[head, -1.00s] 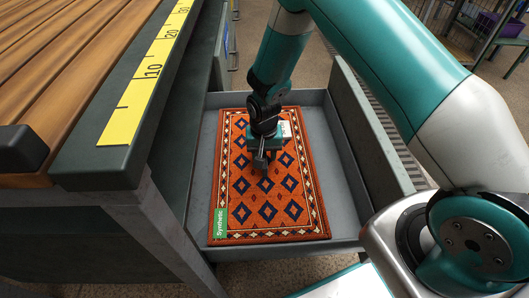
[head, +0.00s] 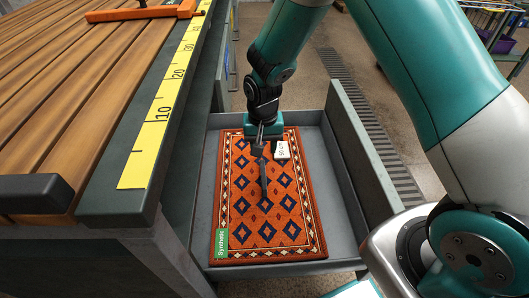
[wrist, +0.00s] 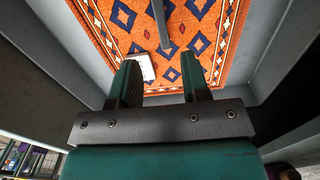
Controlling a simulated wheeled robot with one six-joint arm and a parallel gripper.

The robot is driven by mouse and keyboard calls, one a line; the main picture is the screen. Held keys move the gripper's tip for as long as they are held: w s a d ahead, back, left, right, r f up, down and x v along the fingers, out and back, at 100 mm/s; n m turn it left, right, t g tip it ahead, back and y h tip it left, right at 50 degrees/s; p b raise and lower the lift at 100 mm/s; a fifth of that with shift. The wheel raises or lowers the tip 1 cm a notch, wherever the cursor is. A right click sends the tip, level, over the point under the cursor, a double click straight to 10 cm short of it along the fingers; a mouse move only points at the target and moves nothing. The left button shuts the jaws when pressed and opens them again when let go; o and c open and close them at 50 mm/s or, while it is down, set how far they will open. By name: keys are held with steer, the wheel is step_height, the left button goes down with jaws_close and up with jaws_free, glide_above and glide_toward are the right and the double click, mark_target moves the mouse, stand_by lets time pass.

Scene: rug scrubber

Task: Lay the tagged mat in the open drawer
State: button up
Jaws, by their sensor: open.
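The orange mat (head: 243,200), with dark blue diamonds and a patterned border, lies flat in the open grey drawer (head: 341,235). It carries a green "Synthetic" label (head: 221,243) at its near left corner and a white tag (head: 282,150) marked "50 cm". A narrow grey bar (head: 263,180) runs along its middle. My gripper (head: 259,143) is over the far half of the mat. In the wrist view, the fingers of my gripper (wrist: 161,70) are spread apart with nothing between them; the mat (wrist: 120,38) and bar (wrist: 161,22) lie beyond their tips.
A slatted wooden bench (head: 90,110) with a yellow ruler strip (head: 163,110) stands at the left, above drawer level. An orange clamp-like tool (head: 145,13) lies on its far part. The drawer's tall right wall (head: 362,150) stands beside the mat. A floor grate (head: 375,130) lies beyond.

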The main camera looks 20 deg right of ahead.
steer(key=s+a+r+n+y, duration=0.15)
steer(key=s+r, duration=0.25)
steer(key=r, duration=0.4)
steer(key=s+a+r+n+y, duration=0.1)
steer(key=s+a+r+n, duration=0.15)
steer(key=s+r, duration=0.4)
steer(key=s+r+n+y, duration=0.1)
steer(key=s+r+n, duration=0.5)
steer(key=s+r, duration=0.4)
steer(key=s, duration=0.4)
steer(key=shift+s+a+r+n+y, duration=0.15)
steer(key=shift+r+n+y, duration=0.1)
steer(key=shift+n+y, duration=0.15)
